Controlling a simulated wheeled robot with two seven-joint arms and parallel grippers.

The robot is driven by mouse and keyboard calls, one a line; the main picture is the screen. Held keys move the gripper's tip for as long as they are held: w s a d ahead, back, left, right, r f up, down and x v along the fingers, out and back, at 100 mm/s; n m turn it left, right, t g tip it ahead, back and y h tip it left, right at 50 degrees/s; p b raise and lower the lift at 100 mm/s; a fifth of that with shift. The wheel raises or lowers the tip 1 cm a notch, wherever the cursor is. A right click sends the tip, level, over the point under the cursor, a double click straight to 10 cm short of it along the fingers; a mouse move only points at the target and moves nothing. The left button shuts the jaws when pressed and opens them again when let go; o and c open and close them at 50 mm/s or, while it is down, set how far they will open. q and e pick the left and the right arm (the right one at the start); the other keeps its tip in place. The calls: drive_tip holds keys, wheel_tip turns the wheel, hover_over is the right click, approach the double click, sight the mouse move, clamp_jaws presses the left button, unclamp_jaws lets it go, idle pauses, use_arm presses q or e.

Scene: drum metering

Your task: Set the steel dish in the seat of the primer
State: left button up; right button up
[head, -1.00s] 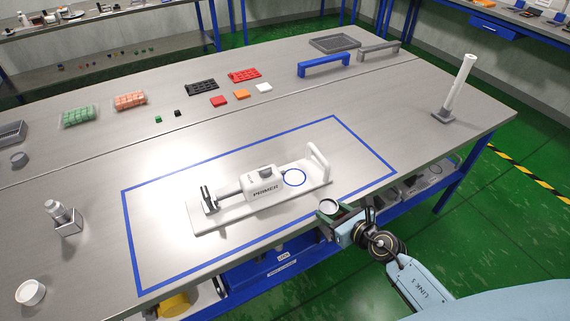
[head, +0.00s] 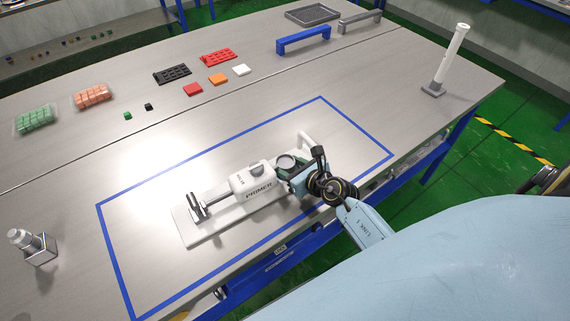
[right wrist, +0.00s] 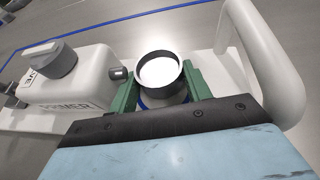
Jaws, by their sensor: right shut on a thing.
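The primer (head: 258,182) is a white device on a white base plate inside the blue-taped rectangle. Its body also shows in the right wrist view (right wrist: 75,82), with the white handle (right wrist: 262,55) at the other end. My right gripper (head: 290,168) is shut on the steel dish (head: 286,161), a small round cup. In the right wrist view the dish (right wrist: 160,74) sits between the green fingers, upright, over the blue ring (right wrist: 150,102) that marks the seat. The dish covers most of the ring. I cannot tell whether it touches the plate. My left gripper is not in view.
A blue handle (head: 303,39) and a grey handle (head: 359,21) stand at the back. A white tube on a stand (head: 447,62) is at the right. Red, orange and white blocks lie behind the tape. The table around the primer is clear.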

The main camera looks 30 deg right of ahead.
drive_tip(key=shift+s+f, duration=0.1)
drive_tip(key=shift+s, duration=0.05)
drive_tip(key=shift+s+r, duration=0.2)
drive_tip(key=shift+s, duration=0.25)
drive_tip(key=shift+f, duration=0.2)
drive_tip(key=o, duration=0.8)
drive_tip(key=shift+w, duration=0.2)
drive_tip(key=shift+c, duration=0.2)
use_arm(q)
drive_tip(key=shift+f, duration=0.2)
use_arm(e)
drive_tip(key=shift+s, duration=0.1)
drive_tip(key=shift+r, duration=0.2)
use_arm(q)
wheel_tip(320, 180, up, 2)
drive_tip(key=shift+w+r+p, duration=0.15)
drive_tip(key=shift+p, duration=0.95)
use_arm(e)
drive_tip(key=v, duration=1.2)
drive_tip(key=shift+f, duration=0.1)
